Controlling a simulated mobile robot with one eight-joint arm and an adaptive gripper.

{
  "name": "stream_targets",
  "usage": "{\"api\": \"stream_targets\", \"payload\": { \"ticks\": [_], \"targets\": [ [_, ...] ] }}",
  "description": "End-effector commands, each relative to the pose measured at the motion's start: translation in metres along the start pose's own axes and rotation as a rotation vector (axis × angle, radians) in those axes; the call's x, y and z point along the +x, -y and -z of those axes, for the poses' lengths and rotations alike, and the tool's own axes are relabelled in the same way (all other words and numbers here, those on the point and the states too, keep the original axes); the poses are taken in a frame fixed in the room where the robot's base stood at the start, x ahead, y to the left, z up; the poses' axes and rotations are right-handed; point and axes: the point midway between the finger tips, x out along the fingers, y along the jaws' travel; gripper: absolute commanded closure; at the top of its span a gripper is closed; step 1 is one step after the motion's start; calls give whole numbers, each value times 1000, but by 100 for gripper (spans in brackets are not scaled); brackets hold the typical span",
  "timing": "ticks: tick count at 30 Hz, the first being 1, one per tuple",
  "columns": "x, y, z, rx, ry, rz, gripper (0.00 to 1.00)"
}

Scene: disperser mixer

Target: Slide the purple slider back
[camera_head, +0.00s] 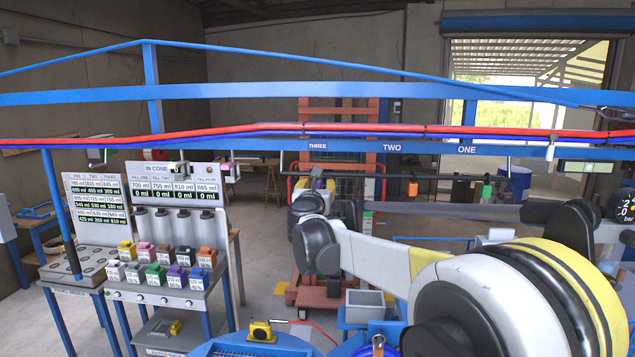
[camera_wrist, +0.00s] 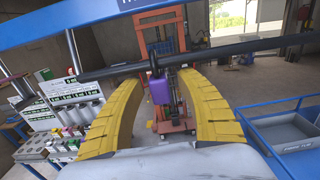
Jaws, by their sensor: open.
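The purple slider (camera_wrist: 160,90) hangs from a dark horizontal rod (camera_wrist: 212,53) in the wrist view. My gripper (camera_wrist: 161,78) is open, its two yellow fingers spread to the left and right of the slider. The slider shows between them with a gap on each side, and the fingers do not appear to touch it. How far the fingertips reach along the slider's depth is hard to tell. In the head view the rod (camera_head: 445,180) runs below the blue beam, but I cannot make out the purple slider there; my arm's end is near the rod's left part.
The blue beam (camera_head: 350,147) marked THREE, TWO, ONE is just above. A station with coloured dispensers (camera_head: 165,265) stands left. An orange lift frame (camera_wrist: 165,60) is behind the slider.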

Motion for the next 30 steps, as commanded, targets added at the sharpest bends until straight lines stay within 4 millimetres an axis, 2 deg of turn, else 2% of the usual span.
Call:
{"api": "stream_targets", "payload": {
  "ticks": [8,11,12,13,23,26,30],
  "targets": [
    [2,0,0,1,0,0,57],
    [2,0,0,1,0,0,82],
    [2,0,0,1,0,0,95],
    [2,0,0,1,0,0,100],
    [2,2,0,0,0,0,100],
    [2,13,2,0,0,2,100],
    [2,40,4,0,0,4,100]
  ]
}}
